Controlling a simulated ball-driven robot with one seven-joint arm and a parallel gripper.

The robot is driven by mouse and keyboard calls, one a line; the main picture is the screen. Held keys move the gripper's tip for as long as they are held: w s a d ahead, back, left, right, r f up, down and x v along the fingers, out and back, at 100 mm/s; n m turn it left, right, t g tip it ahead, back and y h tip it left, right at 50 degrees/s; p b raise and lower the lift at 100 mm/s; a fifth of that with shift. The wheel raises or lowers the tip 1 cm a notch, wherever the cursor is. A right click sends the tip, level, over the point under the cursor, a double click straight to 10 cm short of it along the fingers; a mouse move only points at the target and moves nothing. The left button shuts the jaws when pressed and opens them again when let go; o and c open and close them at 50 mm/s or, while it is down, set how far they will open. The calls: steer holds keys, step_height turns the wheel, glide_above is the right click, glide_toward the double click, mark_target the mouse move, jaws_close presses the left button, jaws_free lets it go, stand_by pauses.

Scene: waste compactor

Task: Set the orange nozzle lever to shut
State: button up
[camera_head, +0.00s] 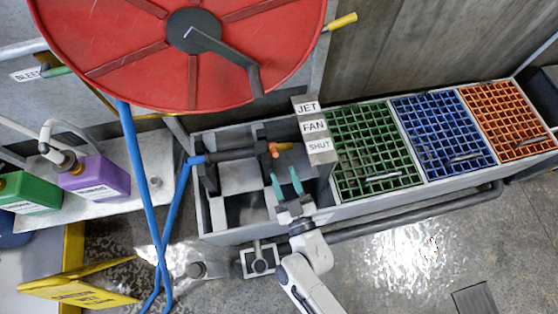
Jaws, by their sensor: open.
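The orange nozzle lever (284,147) sits on the dark nozzle mount inside the grey trough and points right, toward the label plate (316,130). The plate reads JET at the top, FAN in the middle and SHUT at the bottom. The lever's tip is roughly level with the SHUT label, but I cannot tell its exact setting. My gripper (285,178) is open, with its two teal fingers pointing up the picture, just below the lever. It appears apart from the lever and holds nothing.
A blue hose (138,170) runs to the nozzle from the left, below a large red reel (120,45). Green (352,190), blue and orange grates lie right of the trough. Purple (98,178) and green bottles stand left. Open floor lies at lower right.

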steer(key=shift+v, duration=1.65)
steer(key=shift+w, duration=0.1)
